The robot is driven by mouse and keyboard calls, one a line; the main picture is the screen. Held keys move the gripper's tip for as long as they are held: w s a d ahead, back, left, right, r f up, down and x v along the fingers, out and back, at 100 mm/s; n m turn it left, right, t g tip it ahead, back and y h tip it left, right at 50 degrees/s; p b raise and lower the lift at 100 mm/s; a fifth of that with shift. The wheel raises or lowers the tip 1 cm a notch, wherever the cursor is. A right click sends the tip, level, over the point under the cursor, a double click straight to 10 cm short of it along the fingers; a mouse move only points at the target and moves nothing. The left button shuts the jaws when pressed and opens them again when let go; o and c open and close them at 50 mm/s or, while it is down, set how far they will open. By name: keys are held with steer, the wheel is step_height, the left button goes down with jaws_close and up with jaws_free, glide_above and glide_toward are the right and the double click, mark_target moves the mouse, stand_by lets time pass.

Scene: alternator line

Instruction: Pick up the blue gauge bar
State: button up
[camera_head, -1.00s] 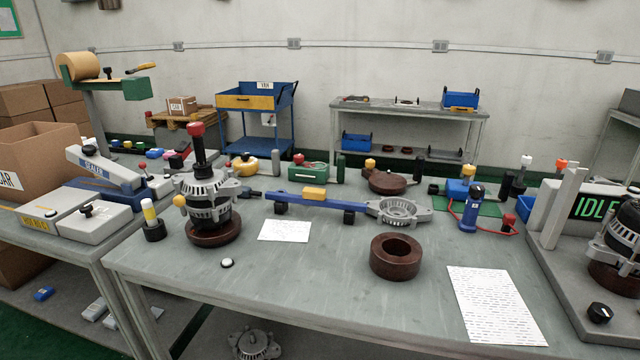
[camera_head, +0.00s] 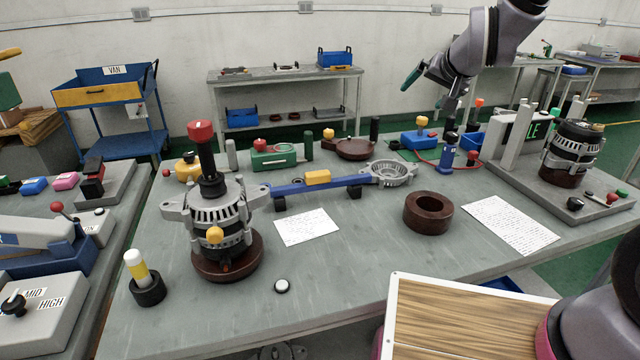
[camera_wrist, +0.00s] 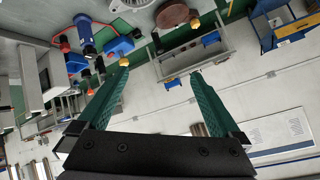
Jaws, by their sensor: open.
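The blue gauge bar (camera_head: 340,183) lies across two dark supports on the grey table, in the middle of the head view. It has a yellow block (camera_head: 317,177) on its top, and its right end meets a silver alternator housing (camera_head: 393,173). My gripper (camera_head: 424,88) is raised above the back right of the table, well apart from the bar. In the wrist view my gripper (camera_wrist: 156,88) has its two green fingers spread wide, with nothing between them. I cannot make out the gauge bar for certain in the wrist view.
An alternator with a red-topped post (camera_head: 215,210) stands left of the bar. A brown ring (camera_head: 428,213) and a paper sheet (camera_head: 306,227) lie in front. A blue hand tool (camera_head: 447,150) stands at the right. The table's front middle is mostly clear.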

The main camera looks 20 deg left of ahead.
steer(key=a+f+n, duration=0.1)
steer(key=a+f, duration=0.6)
steer(key=a, duration=0.1)
steer(key=n+t+y, duration=0.3)
steer(key=n, duration=0.3)
glide_toward(319, 176)
steer(key=x, duration=0.4)
steer(key=shift+w, duration=0.2)
steer(key=x, duration=0.5)
steer(key=shift+a+f, duration=0.1)
steer(key=shift+a, duration=0.05)
steer(key=x, duration=0.5)
steer(key=shift+f, duration=0.35)
jaws_close()
steer(key=shift+w+r, duration=0.1)
steer(key=shift+r, duration=0.1)
